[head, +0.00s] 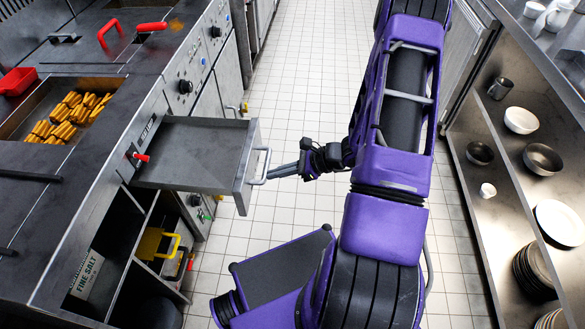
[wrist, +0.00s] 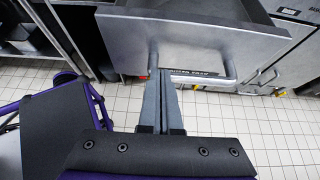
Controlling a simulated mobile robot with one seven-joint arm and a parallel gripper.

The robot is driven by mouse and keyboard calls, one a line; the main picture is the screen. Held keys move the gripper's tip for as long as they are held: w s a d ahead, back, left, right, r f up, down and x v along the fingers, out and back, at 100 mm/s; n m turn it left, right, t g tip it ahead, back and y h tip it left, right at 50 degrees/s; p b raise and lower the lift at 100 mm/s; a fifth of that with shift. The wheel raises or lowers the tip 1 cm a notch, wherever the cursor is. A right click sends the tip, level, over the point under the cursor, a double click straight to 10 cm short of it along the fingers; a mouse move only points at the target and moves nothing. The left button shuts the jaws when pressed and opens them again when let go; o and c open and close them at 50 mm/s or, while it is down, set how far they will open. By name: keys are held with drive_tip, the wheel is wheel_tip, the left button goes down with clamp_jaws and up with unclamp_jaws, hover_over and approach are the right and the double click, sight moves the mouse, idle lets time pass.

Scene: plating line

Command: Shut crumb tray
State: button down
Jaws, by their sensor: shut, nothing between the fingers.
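The crumb tray (head: 190,150) is a flat grey metal drawer pulled out of the counter front, over the aisle. Its handle (head: 262,165) is a bar on its front face. My gripper (head: 272,174) is shut and empty, with its fingertips at the handle. In the wrist view the tray front (wrist: 195,45) fills the top, the handle (wrist: 231,76) shows behind the fingers, and my gripper (wrist: 161,72) points at the tray front between the two handle posts. I cannot tell whether the fingertips touch it.
The counter (head: 150,90) with a fryer basin of golden fries (head: 70,117) stands at left. Open shelves below the tray hold a yellow item (head: 158,244). A shelf rack (head: 520,190) with bowls and plates stands at right. The tiled aisle (head: 305,80) between is clear.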

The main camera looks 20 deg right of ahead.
sight(250, 175)
drive_tip(key=shift+w+a+f, duration=0.1)
drive_tip(key=shift+w+a, duration=0.3)
drive_tip(key=shift+a, duration=0.25)
drive_tip(key=shift+w+a, duration=0.35)
drive_tip(key=shift+a, duration=0.3)
drive_tip(key=shift+w+a+f, duration=0.1)
drive_tip(key=shift+w+a, duration=0.3)
drive_tip(key=shift+a, duration=0.25)
